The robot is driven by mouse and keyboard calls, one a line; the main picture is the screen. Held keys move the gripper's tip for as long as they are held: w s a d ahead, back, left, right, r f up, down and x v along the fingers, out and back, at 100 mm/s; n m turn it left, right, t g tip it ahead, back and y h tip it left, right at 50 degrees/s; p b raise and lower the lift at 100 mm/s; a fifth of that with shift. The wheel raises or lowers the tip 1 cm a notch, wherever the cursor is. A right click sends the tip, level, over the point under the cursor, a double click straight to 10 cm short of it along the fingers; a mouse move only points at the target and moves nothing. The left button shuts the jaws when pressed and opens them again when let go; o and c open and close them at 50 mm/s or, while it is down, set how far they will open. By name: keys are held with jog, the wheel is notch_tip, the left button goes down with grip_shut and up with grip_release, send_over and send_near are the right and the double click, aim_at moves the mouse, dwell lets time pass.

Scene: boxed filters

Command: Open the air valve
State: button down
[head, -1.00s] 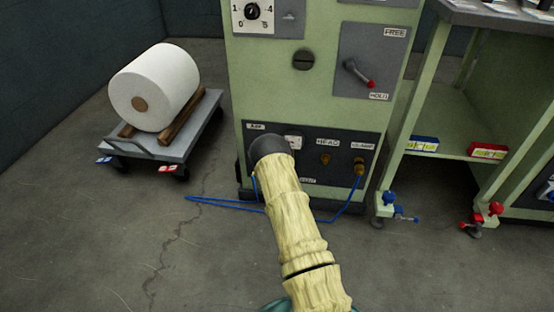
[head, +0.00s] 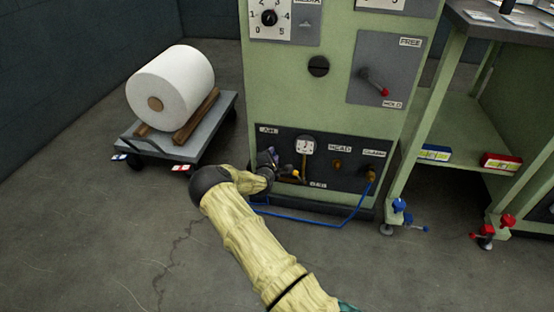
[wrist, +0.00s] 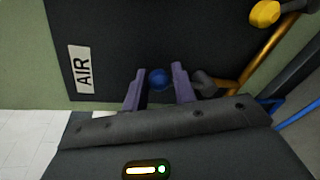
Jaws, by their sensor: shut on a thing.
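The dark lower panel (head: 318,150) of the green machine carries an AIR label, which shows large in the wrist view (wrist: 83,69). In the wrist view a round blue knob (wrist: 159,78) sits between the two purple fingers of my gripper (wrist: 159,88). I take it for part of the air valve; the fingers are shut on it. A dark fitting (wrist: 205,83) and a brass pipe (wrist: 240,78) lie just right of the fingers. In the head view my gripper (head: 272,158) is at the panel's left side, below the AIR label. The valve body is mostly hidden.
A gauge (head: 305,146) is right of my gripper. A blue hose (head: 330,219) hangs below the panel. A cart (head: 205,135) with a white roll (head: 172,84) stands left; a green bench (head: 450,130) stands right.

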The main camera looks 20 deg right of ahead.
jog(key=shift+w+a+f+n, duration=0.15)
jog(key=shift+a+n, duration=0.1)
jog(key=shift+a, duration=0.1)
jog(key=shift+w+a+f+n, duration=0.1)
jog(key=shift+a+n, duration=0.15)
jog(key=shift+a, duration=0.1)
jog(key=c, duration=1.1)
grip_release()
jog(key=shift+d, duration=0.15)
jog(key=p+v, duration=0.6)
jog(key=v, duration=1.1)
jog(key=shift+a+p, duration=0.25)
jog(key=shift+p, duration=0.15)
jog(key=shift+s+r, duration=0.1)
jog(key=shift+r, duration=0.05)
